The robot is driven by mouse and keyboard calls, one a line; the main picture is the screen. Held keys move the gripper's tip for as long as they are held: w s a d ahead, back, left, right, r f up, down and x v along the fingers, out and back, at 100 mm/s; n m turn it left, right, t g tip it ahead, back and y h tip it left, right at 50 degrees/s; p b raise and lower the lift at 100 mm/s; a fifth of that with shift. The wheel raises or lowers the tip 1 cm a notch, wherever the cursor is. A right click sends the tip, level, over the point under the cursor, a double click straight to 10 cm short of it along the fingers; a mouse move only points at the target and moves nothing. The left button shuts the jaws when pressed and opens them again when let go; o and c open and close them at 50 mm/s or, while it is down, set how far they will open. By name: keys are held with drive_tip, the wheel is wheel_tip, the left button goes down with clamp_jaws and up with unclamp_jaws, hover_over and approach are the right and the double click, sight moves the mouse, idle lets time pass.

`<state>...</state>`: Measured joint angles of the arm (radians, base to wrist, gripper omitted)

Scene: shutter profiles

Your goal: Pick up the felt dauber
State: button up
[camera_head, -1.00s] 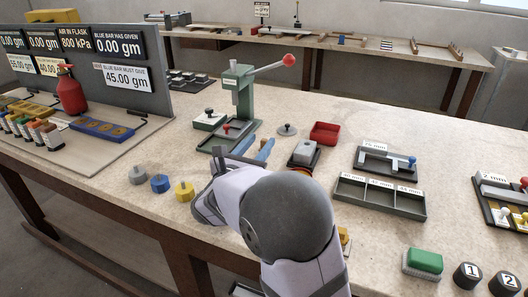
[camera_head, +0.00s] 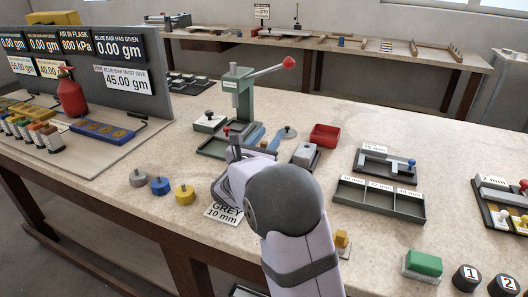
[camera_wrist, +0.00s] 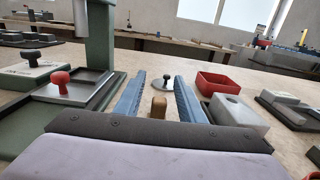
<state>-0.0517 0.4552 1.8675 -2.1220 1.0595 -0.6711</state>
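A small brown, rounded upright piece (camera_wrist: 158,107), apparently the felt dauber's handle, shows between my fingers in the wrist view. Its lower part is hidden behind my gripper's dark palm edge, and I cannot make out any felt. In the head view my arm hides it. My gripper (camera_wrist: 160,98) is open, with one blue finger on each side of the brown piece and a visible gap to each. In the head view the blue fingers (camera_head: 266,138) point away over the bench beside the green press.
A green lever press (camera_head: 240,100) stands close to the left. A knobbed grey disc (camera_head: 287,132) lies ahead. A pale grey block (camera_head: 305,153) and red tray (camera_head: 324,134) are to the right. A grey compartment tray (camera_head: 380,198) stands farther right.

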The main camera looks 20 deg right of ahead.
drive_tip(key=shift+w, duration=0.1)
clamp_jaws()
drive_tip(key=shift+r, duration=0.1)
wheel_tip(320, 180, up, 10)
drive_tip(key=p, duration=0.1)
idle(0.6)
